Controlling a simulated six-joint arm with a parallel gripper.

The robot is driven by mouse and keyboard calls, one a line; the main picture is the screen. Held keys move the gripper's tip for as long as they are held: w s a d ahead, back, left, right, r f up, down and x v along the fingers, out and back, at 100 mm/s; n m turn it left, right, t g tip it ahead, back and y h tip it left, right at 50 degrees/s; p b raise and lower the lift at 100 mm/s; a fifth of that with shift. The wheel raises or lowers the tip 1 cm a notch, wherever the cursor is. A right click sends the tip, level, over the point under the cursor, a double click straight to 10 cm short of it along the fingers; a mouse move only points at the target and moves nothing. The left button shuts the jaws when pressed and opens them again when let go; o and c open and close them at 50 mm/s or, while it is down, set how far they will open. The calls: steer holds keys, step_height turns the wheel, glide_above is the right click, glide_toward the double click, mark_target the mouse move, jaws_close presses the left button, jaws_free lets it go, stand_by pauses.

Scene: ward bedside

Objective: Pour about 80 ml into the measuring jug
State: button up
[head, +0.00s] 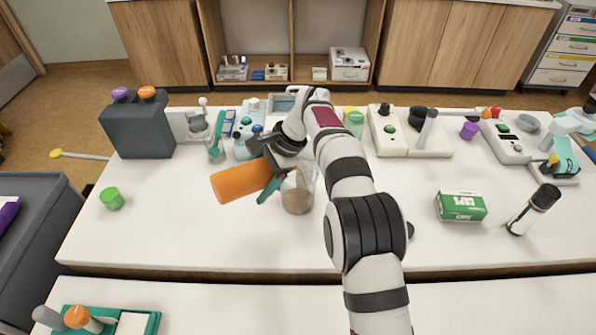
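A clear jug (297,197) stands on the white table just left of my arm. Something brownish shows inside it; I cannot read any level marks. An orange cylindrical container (236,184) is tipped nearly on its side, left of the jug, with its right end close to the jug's rim. A dark green part (268,191) sits at that end. My gripper (272,164) is closed around the right part of the orange container. The gripper hides part of that end, so I cannot see whether anything flows.
A green cup (112,198) stands at the left. A green-and-white box (460,206) and a black-capped bottle (535,209) are at the right. Several devices line the back, including a dark grey box (139,128) and a white device (388,132).

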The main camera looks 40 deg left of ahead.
steer(key=shift+g, duration=0.3)
stand_by(0.6)
steer(key=shift+s+r+t, duration=0.3)
steer(key=shift+t, duration=0.6)
steer(key=shift+w+f+t+h, duration=0.3)
steer(key=shift+f+t, duration=0.4)
steer(key=shift+f, duration=0.15)
steer(key=shift+s+f+t, duration=0.25)
steer(key=shift+f+t, duration=0.15)
steer(key=shift+t, duration=0.2)
